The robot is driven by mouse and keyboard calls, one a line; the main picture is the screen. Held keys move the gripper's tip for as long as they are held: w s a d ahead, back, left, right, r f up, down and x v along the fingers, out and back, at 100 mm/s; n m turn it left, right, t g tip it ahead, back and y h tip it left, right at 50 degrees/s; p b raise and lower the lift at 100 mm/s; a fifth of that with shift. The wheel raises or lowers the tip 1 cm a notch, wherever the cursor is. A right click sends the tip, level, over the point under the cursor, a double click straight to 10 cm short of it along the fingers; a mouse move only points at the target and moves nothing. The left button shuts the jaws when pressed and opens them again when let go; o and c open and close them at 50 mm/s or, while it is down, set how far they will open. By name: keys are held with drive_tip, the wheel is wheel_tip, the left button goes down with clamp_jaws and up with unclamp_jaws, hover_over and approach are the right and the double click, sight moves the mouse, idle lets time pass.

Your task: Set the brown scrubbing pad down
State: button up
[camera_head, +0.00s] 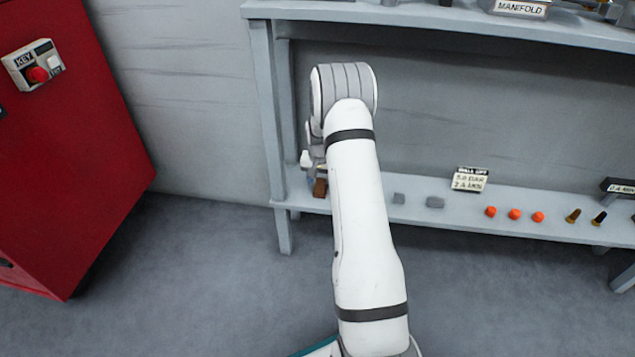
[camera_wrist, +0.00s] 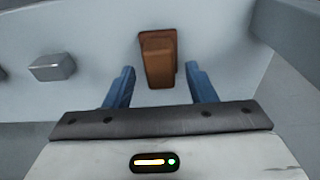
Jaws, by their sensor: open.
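The brown scrubbing pad (camera_wrist: 158,60) lies on the grey lower shelf (camera_wrist: 100,25) in the wrist view, just beyond and between the two blue fingers. My gripper (camera_wrist: 163,80) is open, and a gap shows between each finger and the pad. In the head view the pad (camera_head: 320,188) shows as a small brown block near the left end of the lower shelf, beside my white arm. My gripper (camera_head: 314,172) is just above it there, partly hidden by the arm.
Two grey blocks (camera_head: 398,198) (camera_head: 436,202) lie right of the arm on the lower shelf. Farther right are a pull-off sign (camera_head: 469,180), several orange caps (camera_head: 514,213) and small fittings (camera_head: 573,216). The shelf post (camera_head: 283,235) stands left. A red cabinet (camera_head: 80,150) stands at far left.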

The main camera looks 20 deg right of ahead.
sight(319, 186)
wheel_tip(319, 186, up, 10)
drive_tip(key=s+p, duration=0.1)
drive_tip(key=p, duration=0.2)
drive_tip(key=s+a+r+n, duration=0.3)
drive_tip(key=s+a+r, duration=0.85)
drive_tip(key=r, duration=0.25)
drive_tip(key=s+a+r+n, duration=0.2)
drive_tip(key=s+a, duration=0.2)
drive_tip(key=s, duration=0.7)
drive_tip(key=s+a+r+n, duration=0.1)
drive_tip(key=s+a+r, duration=0.2)
drive_tip(key=s, duration=0.8)
drive_tip(key=shift+s+a+n+y, duration=0.25)
drive_tip(key=shift+a+n+y, duration=0.15)
drive_tip(key=shift+a, duration=0.3)
